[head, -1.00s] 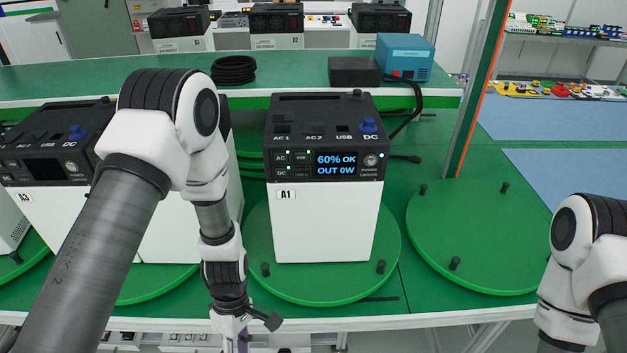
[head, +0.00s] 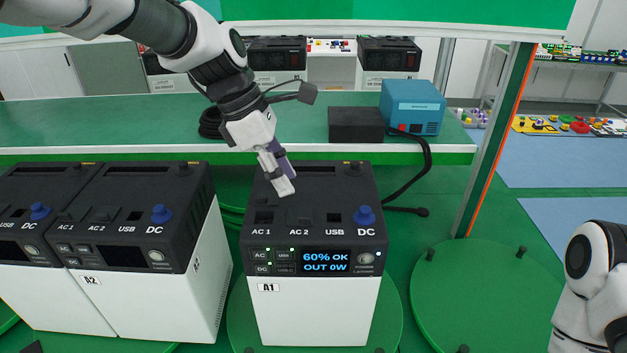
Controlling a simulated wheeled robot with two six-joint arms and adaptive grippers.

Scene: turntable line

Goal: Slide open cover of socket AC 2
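The power station A1 (head: 315,310) stands upright on a green turntable, its screen reading "60% OK, OUT 0W". Its dark sloped panel carries the AC 1 socket (head: 264,217), the AC 2 socket (head: 304,218), a USB port and a blue DC knob (head: 364,215). The AC 2 cover is too small to tell apart from its socket. My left gripper (head: 285,188) points down over A1's top, just above and behind the AC 2 socket. Its fingers look closed together with nothing between them. It seems apart from the panel. My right gripper is out of view.
Stations A2 (head: 140,280) and another stand close on the left. A black box (head: 356,124) and a blue box (head: 412,106) sit on the shelf behind, with a black cable hanging right of A1. An empty green turntable (head: 490,300) lies to the right.

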